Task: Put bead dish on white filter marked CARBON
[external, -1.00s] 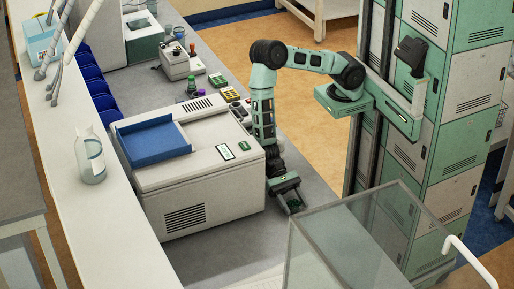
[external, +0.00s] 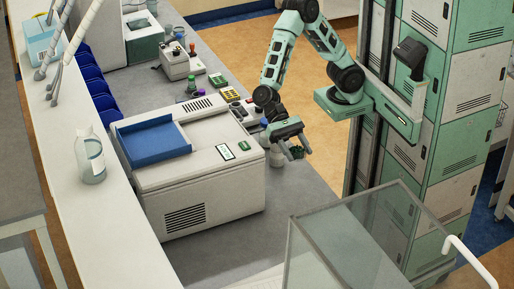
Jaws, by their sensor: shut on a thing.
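My gripper (external: 296,146) is shut on a small dark green object (external: 297,153), which looks like the bead dish. It is held above the grey bench, to the right of the large white machine. The beads are too small to make out. A small whitish cylinder (external: 277,157) stands on the bench just left of the held dish, partly below my gripper. It may be the white filter, but no CARBON marking can be read. The dish appears apart from it in this view.
The large white machine (external: 205,195) with a blue tray (external: 152,143) on top stands left of my gripper. Small coloured items and devices (external: 197,92) sit farther back. A glass-walled enclosure (external: 340,235) stands at the front right. The bench (external: 290,195) between is clear.

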